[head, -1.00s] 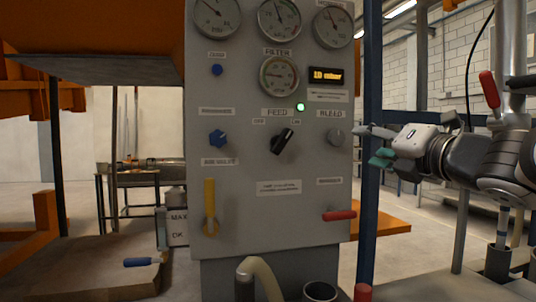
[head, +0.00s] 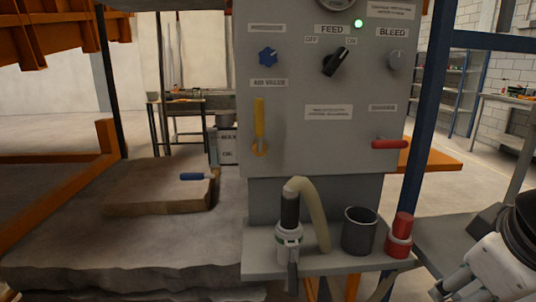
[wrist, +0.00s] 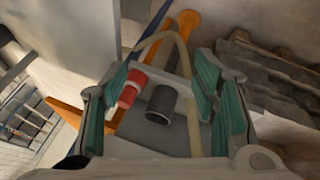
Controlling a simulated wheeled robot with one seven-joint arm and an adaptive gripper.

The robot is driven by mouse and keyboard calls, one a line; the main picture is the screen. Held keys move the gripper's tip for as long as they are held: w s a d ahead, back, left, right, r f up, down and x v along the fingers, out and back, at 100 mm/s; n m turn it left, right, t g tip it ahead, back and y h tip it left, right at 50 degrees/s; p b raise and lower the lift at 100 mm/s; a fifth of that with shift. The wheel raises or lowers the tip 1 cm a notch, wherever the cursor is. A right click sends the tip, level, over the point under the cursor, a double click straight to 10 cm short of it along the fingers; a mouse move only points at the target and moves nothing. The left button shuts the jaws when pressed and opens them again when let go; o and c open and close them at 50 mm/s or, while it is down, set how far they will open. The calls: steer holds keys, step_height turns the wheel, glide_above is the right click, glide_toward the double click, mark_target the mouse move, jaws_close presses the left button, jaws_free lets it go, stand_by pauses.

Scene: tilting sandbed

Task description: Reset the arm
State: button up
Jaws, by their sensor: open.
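My gripper shows in the wrist view (wrist: 165,110), with its green-padded fingers spread apart and nothing between them that I can see it touching. In the head view only part of my arm and gripper (head: 470,285) shows at the lower right edge. The feed knob points up and right, towards ON. A green light (head: 358,23) is lit.
A shelf (head: 340,264) below the panel holds a nozzle tool with a hose (head: 289,235), a dark cup (head: 359,232) and a red-topped cylinder (head: 400,236). A blue-handled tool (head: 196,177) lies on a slab at left. A blue post (head: 424,120) stands right of the panel.

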steer(key=s+a+f+m+g+y, duration=0.1)
steer(key=s+a+f+m+g, duration=0.15)
steer(key=s, duration=0.25)
steer(key=s+a+f+m+g+y, duration=0.1)
steer(key=s+a+f+g, duration=0.1)
steer(key=s+a, duration=0.3)
step_height(320, 180, up, 22)
steer(key=t+p, duration=0.3)
steer(key=p, duration=1.6)
steer(key=shift+s+d+f+p, duration=0.2)
steer(key=shift+s+d+p, duration=0.1)
steer(key=shift+s+d, duration=0.1)
